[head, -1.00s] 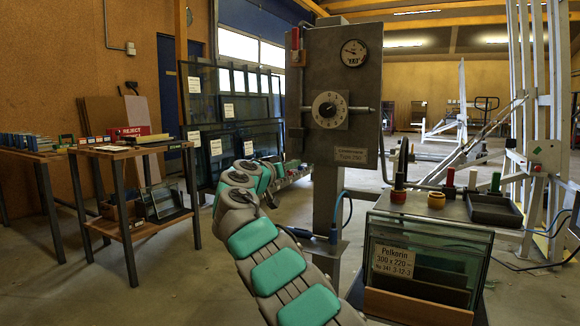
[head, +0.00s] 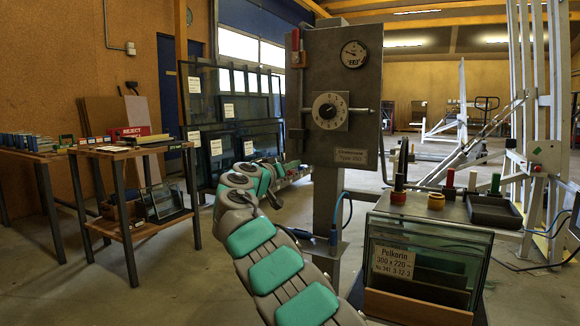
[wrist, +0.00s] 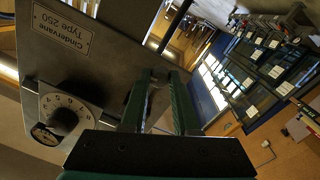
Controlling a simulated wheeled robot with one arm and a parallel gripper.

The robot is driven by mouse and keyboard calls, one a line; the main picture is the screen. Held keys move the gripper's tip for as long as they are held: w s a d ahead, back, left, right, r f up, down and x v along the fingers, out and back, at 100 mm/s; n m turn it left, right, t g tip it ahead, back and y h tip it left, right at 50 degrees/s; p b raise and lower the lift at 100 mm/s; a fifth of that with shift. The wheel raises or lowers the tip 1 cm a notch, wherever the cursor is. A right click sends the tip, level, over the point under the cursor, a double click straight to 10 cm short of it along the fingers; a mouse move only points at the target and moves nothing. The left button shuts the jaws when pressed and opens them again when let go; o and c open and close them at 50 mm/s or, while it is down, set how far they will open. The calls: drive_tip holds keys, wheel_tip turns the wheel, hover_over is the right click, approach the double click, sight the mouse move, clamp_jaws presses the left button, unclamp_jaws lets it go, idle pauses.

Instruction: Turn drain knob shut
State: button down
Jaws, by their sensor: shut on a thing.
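The grey cabinet (head: 330,75) stands at the centre of the head view, with a numbered dial (head: 329,111) on its front. The dial also shows at the left of the wrist view (wrist: 65,118).
A round gauge (head: 354,54) sits above the dial. A rack of glass panes (head: 425,262) stands at the lower right. A wooden table (head: 118,153) is at the left, and framed panes (head: 232,110) stand behind my arm. Open floor lies between table and arm.

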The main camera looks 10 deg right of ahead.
drive_tip(key=shift+n+t+p, duration=0.4)
drive_tip(key=shift+n+p, duration=3.9)
drive_tip(key=shift+n, duration=3.9)
drive_tip(key=shift+f+n, duration=0.1)
drive_tip(key=shift+n, duration=0.2)
drive_tip(key=c, duration=0.7)
unclamp_jaws()
drive_tip(key=shift+o, duration=0.2)
drive_tip(key=b+v, duration=0.1)
drive_tip(key=v, duration=0.7)
